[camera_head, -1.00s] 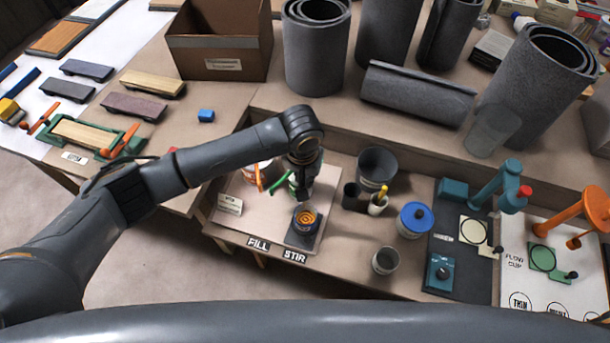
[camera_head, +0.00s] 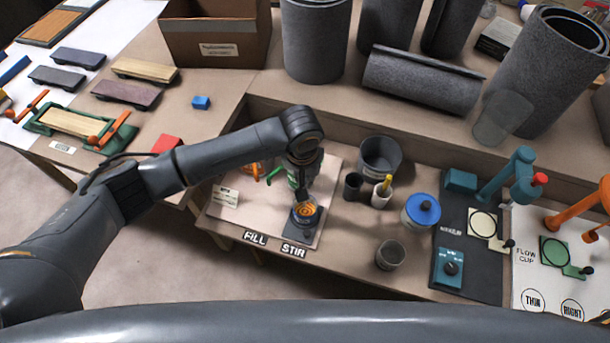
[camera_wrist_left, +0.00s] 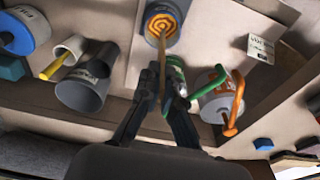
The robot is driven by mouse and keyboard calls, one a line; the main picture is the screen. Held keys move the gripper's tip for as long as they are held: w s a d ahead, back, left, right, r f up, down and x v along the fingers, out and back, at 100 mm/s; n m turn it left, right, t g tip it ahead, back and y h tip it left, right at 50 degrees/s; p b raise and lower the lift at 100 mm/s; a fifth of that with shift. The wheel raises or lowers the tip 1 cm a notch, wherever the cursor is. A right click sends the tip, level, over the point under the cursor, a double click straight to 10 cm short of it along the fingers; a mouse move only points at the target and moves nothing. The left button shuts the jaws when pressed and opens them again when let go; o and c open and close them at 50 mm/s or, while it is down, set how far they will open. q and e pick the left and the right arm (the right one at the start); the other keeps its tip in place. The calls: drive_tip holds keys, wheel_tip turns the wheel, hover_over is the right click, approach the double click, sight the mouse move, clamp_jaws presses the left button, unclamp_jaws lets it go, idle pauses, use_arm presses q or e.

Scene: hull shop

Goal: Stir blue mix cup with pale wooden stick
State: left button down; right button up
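The blue mix cup (camera_head: 305,222) stands on the dark pad (camera_head: 297,240) behind the STIR label, with orange swirls in its contents. In the left wrist view the cup (camera_wrist_left: 164,40) is at the top centre. My left gripper (camera_head: 302,193) is just above the cup. In the wrist view its fingers (camera_wrist_left: 161,72) are closed around the pale wooden stick (camera_wrist_left: 162,52), which reaches down into the orange mix. The stick's lower end is hidden in the mix. My right gripper is not in view.
An orange-handled can (camera_wrist_left: 217,100) and a green-handled can (camera_wrist_left: 176,68) stand close beside the gripper. A grey bucket (camera_head: 380,155), a white cup with a yellow stick (camera_head: 381,196), a blue-lidded tub (camera_head: 421,212) and an empty grey cup (camera_head: 390,255) stand to the right.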

use_arm(q)
drive_tip(key=shift+f+b, duration=0.85)
drive_tip(key=shift+f, duration=1.95)
drive_tip(key=shift+d, duration=0.1)
